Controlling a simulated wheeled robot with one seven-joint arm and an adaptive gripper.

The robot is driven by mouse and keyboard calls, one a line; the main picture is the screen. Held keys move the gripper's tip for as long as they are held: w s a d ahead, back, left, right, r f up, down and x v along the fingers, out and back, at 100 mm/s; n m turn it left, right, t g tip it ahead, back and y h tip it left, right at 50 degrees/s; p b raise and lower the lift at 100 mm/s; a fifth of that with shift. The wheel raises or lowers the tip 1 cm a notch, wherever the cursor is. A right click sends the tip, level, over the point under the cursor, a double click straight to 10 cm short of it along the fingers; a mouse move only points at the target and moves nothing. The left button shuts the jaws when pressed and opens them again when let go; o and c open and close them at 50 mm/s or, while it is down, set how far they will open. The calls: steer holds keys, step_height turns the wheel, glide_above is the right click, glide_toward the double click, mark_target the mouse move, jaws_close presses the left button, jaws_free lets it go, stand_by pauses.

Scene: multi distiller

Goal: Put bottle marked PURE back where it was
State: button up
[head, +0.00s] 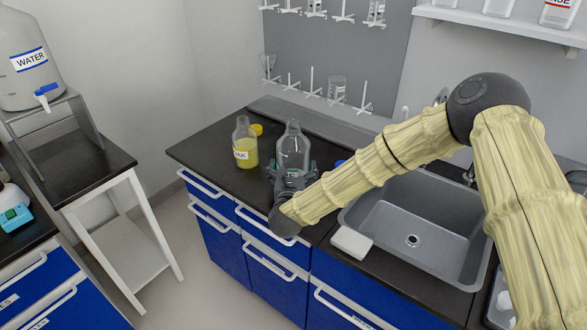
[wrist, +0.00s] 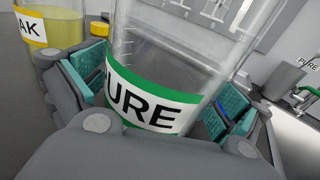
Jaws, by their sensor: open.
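The clear bottle marked PURE (head: 293,148) stands upright on the dark counter, left of the sink, in the head view. Its white label with green bands (wrist: 155,100) fills the middle of the wrist view. My gripper (head: 292,172) is at the bottle with one finger on each side of it. The teal finger pads (wrist: 160,90) flank the bottle, and the jaws are open. The bottle's lower front is partly hidden by my gripper in the head view.
A bottle of yellow liquid with a label ending in AK (head: 244,145) stands close on the left, with a yellow cap (head: 257,129) behind it. The sink (head: 415,225) is at right. A white block (head: 351,242) lies at its front edge. A drying rack (head: 335,90) hangs behind.

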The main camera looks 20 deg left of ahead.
steer(key=shift+r, duration=0.2)
steer(key=shift+s+d+f, duration=0.1)
steer(key=shift+s+f, duration=0.05)
steer(key=shift+s, duration=0.2)
steer(key=b+v, duration=0.2)
steer(key=v, duration=0.9)
steer(key=shift+s, duration=0.2)
steer(key=shift+d, duration=0.1)
